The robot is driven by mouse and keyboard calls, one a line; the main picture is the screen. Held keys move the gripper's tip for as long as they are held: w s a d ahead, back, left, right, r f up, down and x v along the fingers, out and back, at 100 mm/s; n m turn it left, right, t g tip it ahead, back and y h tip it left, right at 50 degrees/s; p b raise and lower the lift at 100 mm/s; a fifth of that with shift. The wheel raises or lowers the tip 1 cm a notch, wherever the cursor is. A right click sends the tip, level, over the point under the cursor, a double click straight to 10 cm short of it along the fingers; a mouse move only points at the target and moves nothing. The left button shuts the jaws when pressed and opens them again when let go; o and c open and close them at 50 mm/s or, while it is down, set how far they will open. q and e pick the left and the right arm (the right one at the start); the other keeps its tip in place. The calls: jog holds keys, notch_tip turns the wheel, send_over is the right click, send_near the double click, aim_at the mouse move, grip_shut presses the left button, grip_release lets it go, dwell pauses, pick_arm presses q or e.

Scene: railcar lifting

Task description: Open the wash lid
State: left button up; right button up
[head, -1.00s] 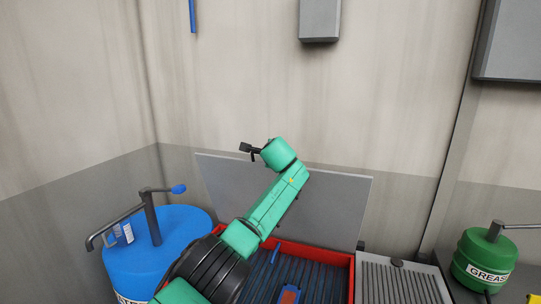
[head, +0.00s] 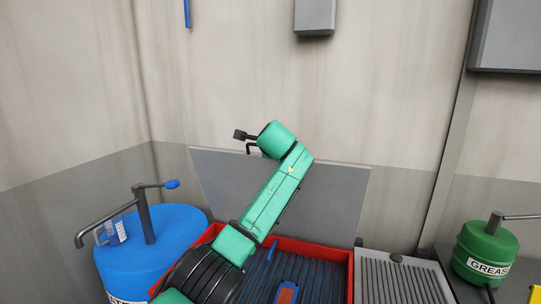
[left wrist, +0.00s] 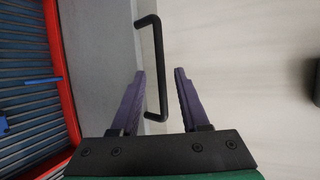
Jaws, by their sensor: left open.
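The wash lid (head: 335,205) is a flat grey panel standing upright, leaning slightly, at the back of the red wash basin (head: 342,262). In the left wrist view the lid (left wrist: 98,50) is a grey strip beside the red rim, with a black bar handle (left wrist: 153,22) at its edge. My left gripper (left wrist: 160,71) is open, its two purple fingers on either side of the lower part of the handle, not closed on it. My right gripper is out of view.
A blue drum (head: 145,245) with a pump stands left of the basin. A ribbed grey drainboard (head: 400,278) lies to the right, then a green grease can (head: 487,250). A blue-and-orange object (head: 287,293) lies in the basin. Open space lies above the lid.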

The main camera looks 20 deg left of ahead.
pick_arm(q)
jog(key=b+v, duration=0.5)
jog(key=v, duration=0.6)
jog(key=shift+s, duration=0.1)
